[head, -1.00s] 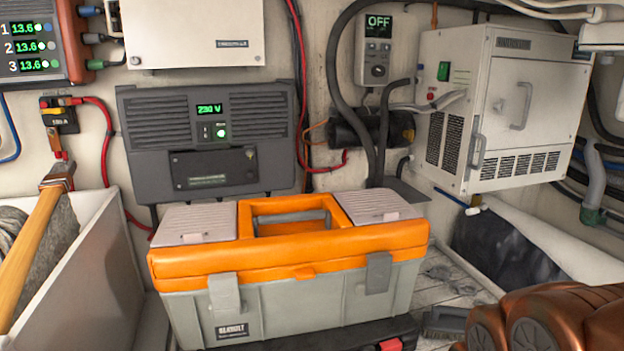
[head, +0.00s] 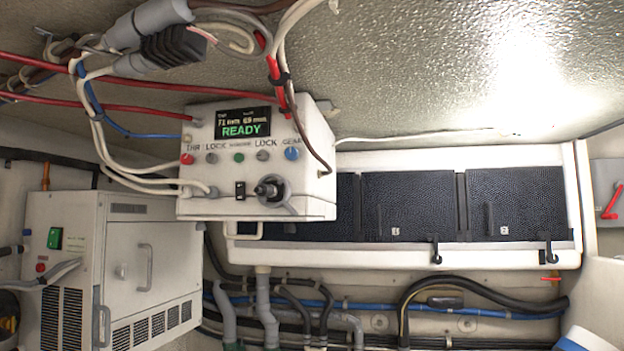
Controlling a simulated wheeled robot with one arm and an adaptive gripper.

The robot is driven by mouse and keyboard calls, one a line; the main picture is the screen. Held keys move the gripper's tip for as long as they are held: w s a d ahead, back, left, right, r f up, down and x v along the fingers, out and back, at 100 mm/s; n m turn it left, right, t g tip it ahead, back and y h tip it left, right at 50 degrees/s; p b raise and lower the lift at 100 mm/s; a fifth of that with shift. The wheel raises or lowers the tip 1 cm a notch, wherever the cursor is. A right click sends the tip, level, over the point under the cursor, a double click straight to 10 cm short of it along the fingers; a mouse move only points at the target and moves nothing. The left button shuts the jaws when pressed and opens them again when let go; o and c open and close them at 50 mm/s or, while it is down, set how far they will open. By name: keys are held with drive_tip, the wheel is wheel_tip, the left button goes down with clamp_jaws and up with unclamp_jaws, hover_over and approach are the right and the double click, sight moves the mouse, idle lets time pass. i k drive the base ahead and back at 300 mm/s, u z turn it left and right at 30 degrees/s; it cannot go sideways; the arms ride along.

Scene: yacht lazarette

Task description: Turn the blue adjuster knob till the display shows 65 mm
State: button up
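A white control box (head: 256,207) hangs under the ceiling, left of centre in the head view. Its dark display (head: 242,123) shows "READY" in green, with a smaller line above that seems to read 71 and 69 mm, too small to be sure. A blue knob (head: 292,153) sits at the right end of the row under the display, below a label that I cannot read surely. A red knob (head: 187,159) is at the left end, with grey and green ones between. My gripper is not in view.
A black joystick (head: 268,188) and a rocker switch (head: 240,190) sit below the knobs. Cables (head: 120,160) run into the box's left side. A white cabinet (head: 150,250) stands lower left, a shelf with dark panels (head: 410,200) to the right. Hoses run below.

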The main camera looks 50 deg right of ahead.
sight(291, 153)
drive_tip(key=z, duration=0.6)
drive_tip(key=k, duration=0.45)
drive_tip(key=z, duration=0.4)
drive_tip(key=i, duration=0.5)
